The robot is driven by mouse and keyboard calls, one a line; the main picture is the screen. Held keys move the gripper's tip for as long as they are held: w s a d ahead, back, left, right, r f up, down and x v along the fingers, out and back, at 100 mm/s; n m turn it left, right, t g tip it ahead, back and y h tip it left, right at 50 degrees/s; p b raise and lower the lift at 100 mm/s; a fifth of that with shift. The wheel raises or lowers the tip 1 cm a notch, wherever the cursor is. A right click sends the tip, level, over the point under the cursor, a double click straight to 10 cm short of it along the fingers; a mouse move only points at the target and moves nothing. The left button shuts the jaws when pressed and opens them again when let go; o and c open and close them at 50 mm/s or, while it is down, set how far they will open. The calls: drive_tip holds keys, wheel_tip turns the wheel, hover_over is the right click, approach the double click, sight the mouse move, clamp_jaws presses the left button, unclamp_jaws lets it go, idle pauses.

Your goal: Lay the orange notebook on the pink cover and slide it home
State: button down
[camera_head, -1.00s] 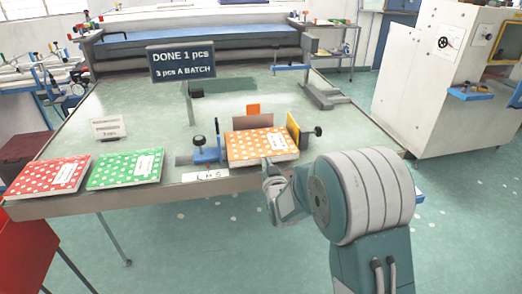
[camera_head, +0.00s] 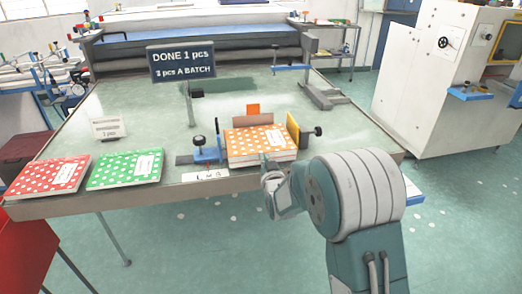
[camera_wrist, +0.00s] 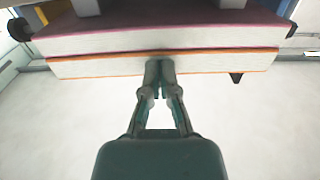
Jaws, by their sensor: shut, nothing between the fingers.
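The orange notebook (camera_head: 258,139), with white dots and a white label, lies flat on top of a second book in the jig at the table's front edge. In the wrist view, which looks upside down, the orange notebook (camera_wrist: 220,66) and the pink cover (camera_wrist: 215,37) lie one against the other, their page edges facing me. My gripper (camera_head: 267,172) is shut and empty at the notebook's front edge. In the wrist view my gripper's tips (camera_wrist: 158,68) overlap the orange notebook's edge; exact contact is hard to tell. The pink cover's upper face is hidden.
A blue clamp (camera_head: 207,150) stands left of the stack, and a yellow plate (camera_head: 292,128) with a black knob stands right. Red (camera_head: 46,176) and green (camera_head: 125,168) dotted books lie farther left on the table. A sign (camera_head: 181,62) stands behind.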

drive_tip(key=shift+s, duration=0.1)
drive_tip(key=shift+v, duration=2.9)
